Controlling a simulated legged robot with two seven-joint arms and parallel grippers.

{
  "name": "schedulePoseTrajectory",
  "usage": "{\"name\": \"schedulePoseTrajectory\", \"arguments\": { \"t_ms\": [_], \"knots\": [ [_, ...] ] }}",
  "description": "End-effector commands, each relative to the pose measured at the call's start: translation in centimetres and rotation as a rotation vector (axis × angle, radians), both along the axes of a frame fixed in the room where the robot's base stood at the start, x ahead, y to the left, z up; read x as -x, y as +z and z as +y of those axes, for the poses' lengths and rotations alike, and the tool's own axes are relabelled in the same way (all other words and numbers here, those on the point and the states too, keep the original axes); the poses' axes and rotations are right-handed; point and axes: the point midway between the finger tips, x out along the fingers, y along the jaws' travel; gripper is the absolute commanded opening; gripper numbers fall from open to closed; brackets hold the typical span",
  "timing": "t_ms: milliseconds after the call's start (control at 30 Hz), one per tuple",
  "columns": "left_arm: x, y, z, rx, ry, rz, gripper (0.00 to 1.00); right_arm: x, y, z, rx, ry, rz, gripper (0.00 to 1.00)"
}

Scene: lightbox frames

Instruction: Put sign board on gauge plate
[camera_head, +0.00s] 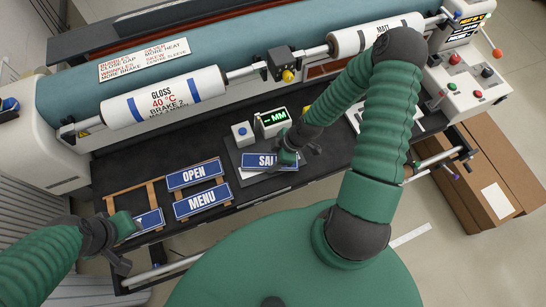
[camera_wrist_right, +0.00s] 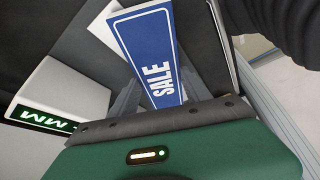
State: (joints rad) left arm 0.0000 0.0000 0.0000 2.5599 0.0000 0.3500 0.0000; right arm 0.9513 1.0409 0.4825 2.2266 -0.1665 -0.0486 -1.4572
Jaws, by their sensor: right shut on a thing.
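A blue sign board reading SALE (camera_head: 262,161) lies over the dark gauge plate (camera_head: 236,150); I cannot tell whether it touches it. My right gripper (camera_head: 292,152) is shut on the board's right end and hides its last letters. In the right wrist view the SALE board (camera_wrist_right: 146,45) extends away from my right gripper (camera_wrist_right: 158,97). The gauge (camera_head: 271,121) with a green MM display stands behind the board; it also shows in the wrist view (camera_wrist_right: 45,113). My left gripper (camera_head: 122,230) is beside a partly hidden blue sign (camera_head: 150,220); its jaws are unclear.
OPEN (camera_head: 195,174) and MENU (camera_head: 202,200) signs lie left of the plate by a wooden rack (camera_head: 153,190). A small grey box with a blue button (camera_head: 242,133) stands beside the gauge. The laminator roller (camera_head: 165,98) runs behind; a control panel (camera_head: 470,84) is at right.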

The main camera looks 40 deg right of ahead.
Motion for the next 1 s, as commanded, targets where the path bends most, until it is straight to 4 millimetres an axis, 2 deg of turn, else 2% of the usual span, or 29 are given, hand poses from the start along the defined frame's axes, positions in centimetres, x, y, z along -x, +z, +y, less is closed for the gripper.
{"name": "schedulePoseTrajectory", "arguments": {
  "t_ms": [233,267,433,767,867,1000],
  "knots": [
    [0.0,-0.5,0.0,0.0,0.0,0.0,0.36,0.0,-0.6,0.0,0.0,0.0,0.0,0.06],
    [0.0,-0.4,0.0,0.0,0.0,0.0,0.36,0.0,-0.5,0.0,0.0,0.0,0.0,0.6],
    [0.0,-0.4,0.0,0.0,0.0,0.0,0.36,0.0,-0.5,0.0,0.0,0.0,0.0,0.81],
    [0.0,-0.4,0.0,0.0,0.0,0.0,0.36,0.0,-0.2,-0.1,0.001,0.0,-0.001,0.81],
    [0.0,-0.5,0.0,0.0,0.0,0.0,0.36,0.2,0.9,-0.6,0.001,-0.002,-0.004,0.81],
    [0.0,-0.5,0.0,0.0,0.0,0.0,0.36,1.1,4.1,-1.9,0.004,-0.004,-0.006,0.81]
  ]
}}
